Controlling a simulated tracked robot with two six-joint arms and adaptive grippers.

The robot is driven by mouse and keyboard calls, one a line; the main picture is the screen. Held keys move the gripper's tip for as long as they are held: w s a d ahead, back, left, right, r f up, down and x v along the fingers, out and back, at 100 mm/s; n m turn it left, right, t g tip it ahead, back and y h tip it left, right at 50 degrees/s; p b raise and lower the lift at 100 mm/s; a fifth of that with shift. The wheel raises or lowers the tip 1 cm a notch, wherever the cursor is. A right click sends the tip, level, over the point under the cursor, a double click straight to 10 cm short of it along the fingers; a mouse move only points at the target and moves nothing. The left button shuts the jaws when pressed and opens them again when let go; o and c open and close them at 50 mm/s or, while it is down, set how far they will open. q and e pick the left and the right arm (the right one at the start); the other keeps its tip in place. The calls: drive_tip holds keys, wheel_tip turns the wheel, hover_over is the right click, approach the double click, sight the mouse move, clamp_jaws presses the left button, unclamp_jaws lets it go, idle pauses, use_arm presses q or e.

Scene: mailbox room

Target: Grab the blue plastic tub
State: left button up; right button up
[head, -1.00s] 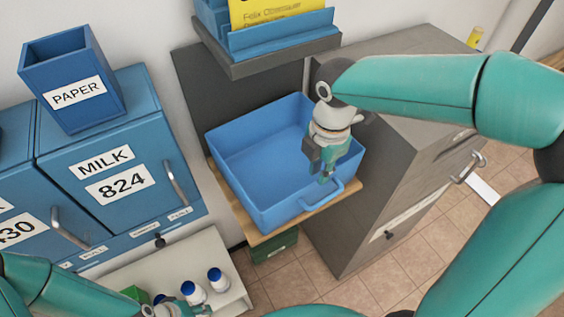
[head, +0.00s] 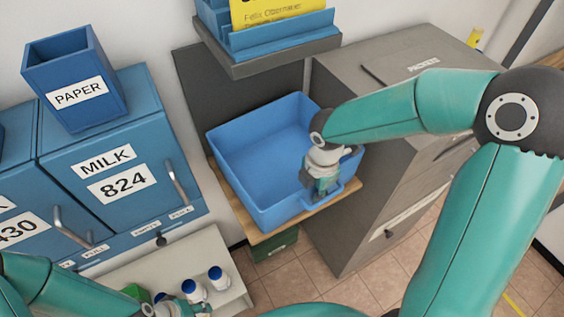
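The blue plastic tub (head: 262,165) sits upright and empty on a wooden shelf board (head: 243,218), with a handle loop on its near right side. My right gripper (head: 322,193) is at that handle side, with its fingertips low against the rim and handle. It hides part of the handle, and I cannot tell whether the fingers are closed around it. My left gripper (head: 188,309) is at the bottom edge of the view, far from the tub and close to white bottles with blue caps. Its fingers are too small and cut off to read.
A grey cabinet (head: 400,60) stands right of the tub. A grey shelf (head: 270,58) with a blue letter holder overhangs behind it. Blue mailboxes (head: 110,170) and a PAPER bin (head: 75,75) are at left. Bottles (head: 218,278) stand on a pale low table (head: 200,250).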

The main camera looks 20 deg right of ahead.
clamp_jaws()
drive_tip(key=shift+r, duration=0.2)
idle(0.3)
